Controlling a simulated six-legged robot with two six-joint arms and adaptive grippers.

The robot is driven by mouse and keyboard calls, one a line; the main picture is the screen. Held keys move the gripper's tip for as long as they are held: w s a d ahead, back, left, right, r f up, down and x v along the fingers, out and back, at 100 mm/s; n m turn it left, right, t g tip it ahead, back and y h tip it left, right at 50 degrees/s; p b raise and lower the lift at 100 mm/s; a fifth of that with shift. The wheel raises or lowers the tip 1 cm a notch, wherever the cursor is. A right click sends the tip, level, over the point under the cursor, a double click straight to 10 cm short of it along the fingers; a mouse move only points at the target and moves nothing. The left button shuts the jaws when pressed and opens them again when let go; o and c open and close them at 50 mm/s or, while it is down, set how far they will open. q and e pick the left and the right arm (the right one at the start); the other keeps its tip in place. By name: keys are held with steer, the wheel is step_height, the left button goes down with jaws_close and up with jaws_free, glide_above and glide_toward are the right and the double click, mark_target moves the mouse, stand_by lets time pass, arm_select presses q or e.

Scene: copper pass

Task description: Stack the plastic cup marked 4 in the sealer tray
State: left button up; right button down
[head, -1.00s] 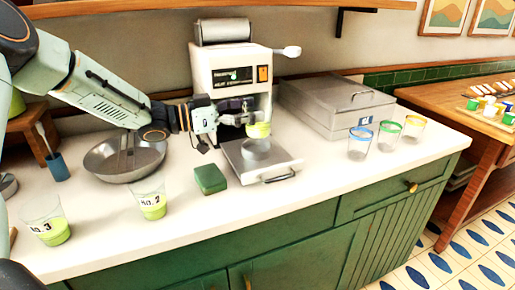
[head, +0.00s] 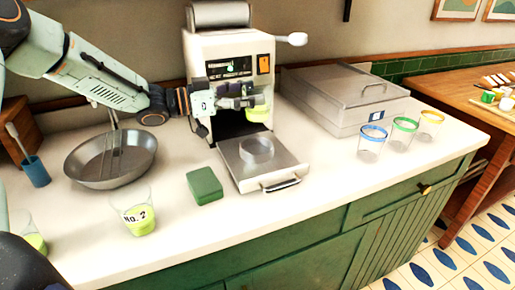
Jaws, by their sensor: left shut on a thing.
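My left gripper (head: 248,102) is shut on a clear plastic cup (head: 259,109) with yellow-green contents. It holds the cup in the air in front of the white sealer (head: 229,69), above and behind the ring of the tray. The cup's number cannot be read; the fingers hide part of it. The sealer tray (head: 272,178) is pulled out on the counter, with an empty-looking round metal ring (head: 257,149) and a front handle. A cup marked No. 2 (head: 139,214) stands at the front left. My right gripper is out of view.
A green block (head: 204,185) lies left of the tray. A metal pan (head: 112,160) is further left. Another green-filled cup (head: 35,243) is partly cut off at the left. Blue- (head: 371,145), green- (head: 403,134) and yellow-rimmed glasses (head: 430,124) stand right, by a metal box (head: 345,98).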

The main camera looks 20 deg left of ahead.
mark_target(249, 117)
arm_select(q)
steer(key=shift+w+a, duration=0.1)
steer(key=shift+w, duration=0.1)
steer(key=shift+f, duration=0.15)
steer(key=f, duration=0.1)
steer(key=f+b, duration=0.1)
steer(key=f, duration=0.3)
steer(key=shift+s, duration=0.25)
steer(key=shift+w+f+b, duration=0.2)
steer(key=shift+f+b, duration=0.15)
steer(key=shift+f, duration=0.3)
steer(key=f, duration=0.1)
steer(key=f+b, duration=0.1)
steer(key=shift+s+f, duration=0.35)
steer(key=shift+f, duration=0.25)
steer(key=shift+w+f, duration=0.1)
steer(key=shift+w, duration=0.25)
steer(key=shift+s+f, duration=0.1)
steer(key=shift+s, duration=0.15)
steer(key=shift+f, duration=0.15)
